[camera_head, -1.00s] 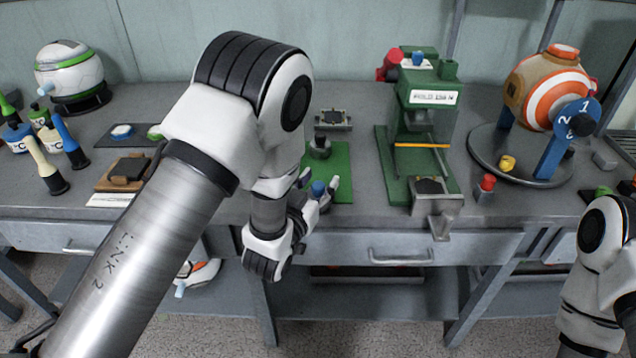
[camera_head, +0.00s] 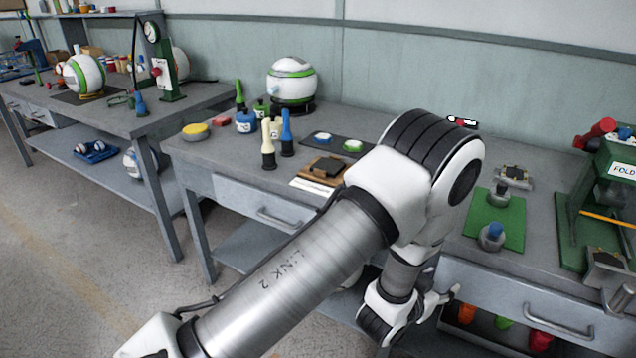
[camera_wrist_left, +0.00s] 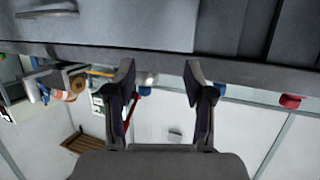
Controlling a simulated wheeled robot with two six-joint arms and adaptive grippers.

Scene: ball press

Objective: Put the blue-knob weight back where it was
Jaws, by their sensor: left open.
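The blue-knob weight (camera_head: 491,238), a grey metal piece with a blue top, stands upright on the front part of the green mat (camera_head: 513,214). A second weight with a dark knob (camera_head: 499,195) stands behind it on the mat. My left gripper (camera_head: 447,303) is in front of the bench edge, left of and lower than the blue-knob weight, apart from it. In the left wrist view its two fingers (camera_wrist_left: 160,80) are spread with nothing between them. My right gripper is out of view.
The green press (camera_head: 610,185) stands right of the mat. A small metal block (camera_head: 514,177) sits behind the mat. Left of my arm are a brown block (camera_head: 325,167), a dark tray with discs (camera_head: 338,144) and several bottles. The drawer front (camera_head: 540,310) lies below.

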